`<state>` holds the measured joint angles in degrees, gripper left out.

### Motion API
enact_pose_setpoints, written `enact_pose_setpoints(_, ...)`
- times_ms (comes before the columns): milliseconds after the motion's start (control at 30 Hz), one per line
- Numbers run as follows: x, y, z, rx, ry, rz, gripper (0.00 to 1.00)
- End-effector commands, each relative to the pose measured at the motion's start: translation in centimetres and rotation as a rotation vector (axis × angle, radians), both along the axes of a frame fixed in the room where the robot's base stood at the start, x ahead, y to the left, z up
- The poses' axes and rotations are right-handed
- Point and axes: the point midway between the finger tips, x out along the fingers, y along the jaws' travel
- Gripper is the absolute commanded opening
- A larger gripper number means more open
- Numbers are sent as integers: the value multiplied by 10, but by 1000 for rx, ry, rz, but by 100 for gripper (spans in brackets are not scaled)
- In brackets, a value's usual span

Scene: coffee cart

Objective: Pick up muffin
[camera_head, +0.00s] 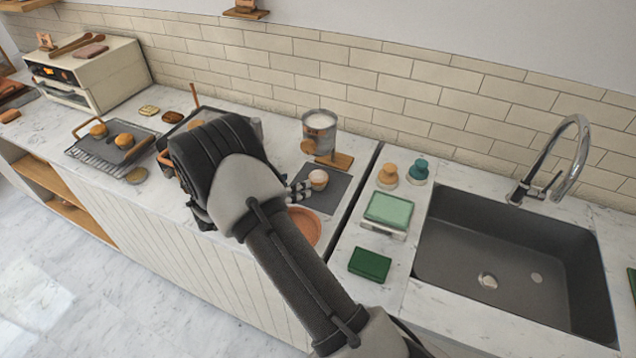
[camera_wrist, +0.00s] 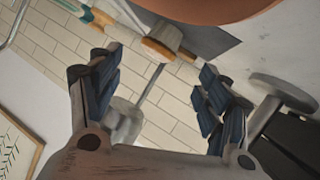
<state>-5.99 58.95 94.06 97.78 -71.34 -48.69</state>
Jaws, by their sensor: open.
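The muffin (camera_head: 318,181), with a pale top and an orange-brown lower part, sits on a dark grey mat (camera_head: 338,196) on the counter. In the wrist view the muffin (camera_wrist: 158,49) shows above the space between my fingers, apart from them. My gripper (camera_head: 299,190) is just left of the muffin in the head view. The wrist view shows my gripper (camera_wrist: 160,85) open, with its two dark padded fingers spread and nothing between them. In the head view my arm hides much of the gripper.
A terracotta plate (camera_head: 305,228) lies in front of the mat, partly behind my arm. A metal canister (camera_head: 319,132) and wooden board (camera_head: 340,161) stand behind the muffin. A sink (camera_head: 510,255) and green sponge (camera_head: 370,264) are to the right. A tray with buns (camera_head: 124,141) is left.

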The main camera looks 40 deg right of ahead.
Motion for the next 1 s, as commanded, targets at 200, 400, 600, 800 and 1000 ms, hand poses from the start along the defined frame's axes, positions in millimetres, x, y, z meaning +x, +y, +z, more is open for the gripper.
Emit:
enact_pose_setpoints(200,4,-27,-11,0,0,0,71)
enact_pose_setpoints(400,5,-36,-13,0,0,0,71)
enact_pose_setpoints(600,9,-63,-23,-1,-1,-2,71)
enact_pose_setpoints(800,12,-79,-27,-1,-1,1,71)
enact_pose_setpoints(1000,12,-78,-26,0,-1,2,67)
